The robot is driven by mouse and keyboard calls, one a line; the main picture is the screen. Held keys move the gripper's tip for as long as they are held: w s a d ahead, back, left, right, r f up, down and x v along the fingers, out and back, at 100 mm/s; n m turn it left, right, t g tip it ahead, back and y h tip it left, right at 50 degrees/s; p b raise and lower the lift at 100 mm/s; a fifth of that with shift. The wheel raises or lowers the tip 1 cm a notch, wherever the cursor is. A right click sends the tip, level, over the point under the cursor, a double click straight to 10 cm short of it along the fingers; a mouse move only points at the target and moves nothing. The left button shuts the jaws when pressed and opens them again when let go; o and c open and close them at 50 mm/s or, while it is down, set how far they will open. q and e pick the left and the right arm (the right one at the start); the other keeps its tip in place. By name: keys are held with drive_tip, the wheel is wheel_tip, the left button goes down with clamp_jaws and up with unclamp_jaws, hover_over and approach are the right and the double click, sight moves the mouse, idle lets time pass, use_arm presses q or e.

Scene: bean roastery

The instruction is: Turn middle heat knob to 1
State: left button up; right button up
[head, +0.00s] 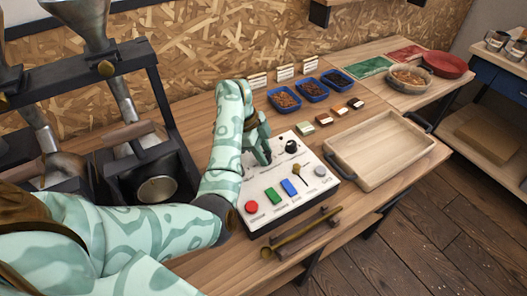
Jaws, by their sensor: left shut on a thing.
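The white control panel (306,190) sits on the wooden bench in the middle of the view. A black knob (291,147) stands at the right of its back row. My left gripper (264,157) points down at the back row, left of that black knob. It is shut on a knob there, which looks to be the middle heat knob. The fingers hide this knob, so its pointer and setting cannot be read. My left forearm covers the panel's back left part. My right gripper is not in view.
The panel's front holds a red button (251,207), a green switch (272,195), a blue switch (289,187), a small lever (297,173) and a grey button (320,170). A wooden tray (381,150) stands right. Blue bean bowls (312,91) are behind. Wooden-handled tools (300,233) lie in front.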

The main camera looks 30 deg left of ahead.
use_arm(q)
drive_tip(key=m+g+p, duration=0.1)
drive_tip(key=m, duration=0.1)
drive_tip(key=shift+w+r+m+p, duration=0.1)
drive_tip(key=shift+r+m+p, duration=0.05)
drive_tip(key=shift+m+p, duration=0.2)
drive_tip(key=shift+m+g+p, duration=0.5)
drive_tip(key=shift+m+g, duration=0.1)
drive_tip(key=shift+m, duration=0.65)
drive_tip(key=m+g, duration=0.1)
drive_tip(key=m, duration=0.1)
drive_tip(key=shift+w+d+m, duration=0.1)
drive_tip(key=shift+m, duration=0.3)
drive_tip(key=shift+f+m+g+y+p, duration=0.15)
drive_tip(key=shift+m+g+y, duration=0.15)
drive_tip(key=shift+m, duration=0.6)
drive_tip(key=shift+f+m+g+y+p, duration=0.1)
drive_tip(key=shift+m+g+y+p, duration=0.15)
drive_tip(key=shift+m, duration=0.65)
drive_tip(key=o, duration=1)
drive_tip(key=shift+w, duration=0.1)
drive_tip(key=shift+c, duration=0.2)
